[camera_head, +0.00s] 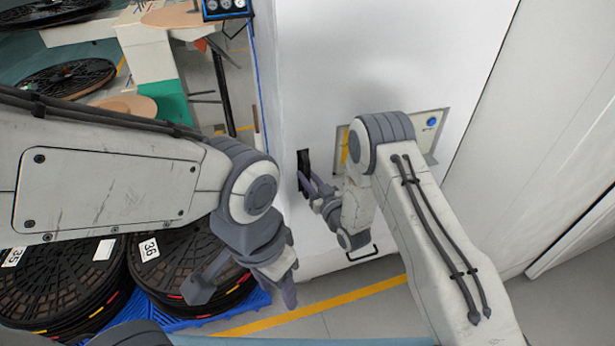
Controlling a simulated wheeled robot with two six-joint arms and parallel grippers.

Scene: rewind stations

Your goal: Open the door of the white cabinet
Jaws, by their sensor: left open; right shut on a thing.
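The white cabinet (330,60) stands ahead of me and fills the upper middle of the head view. Its door looks closed. A black handle (303,160) sits near the left edge of its front. My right gripper (308,186) is at this handle and shut on it; the fingers partly cover the handle's lower part. My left gripper (243,292) is open and empty, lower and to the left, in front of the stacked reels. My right arm hides part of a panel (425,127) with a blue button on the cabinet front.
Stacked black reels (180,262) stand on a blue pallet (255,302) at the lower left. A white wall (560,130) is on the right. Benches and reels lie at the upper left.

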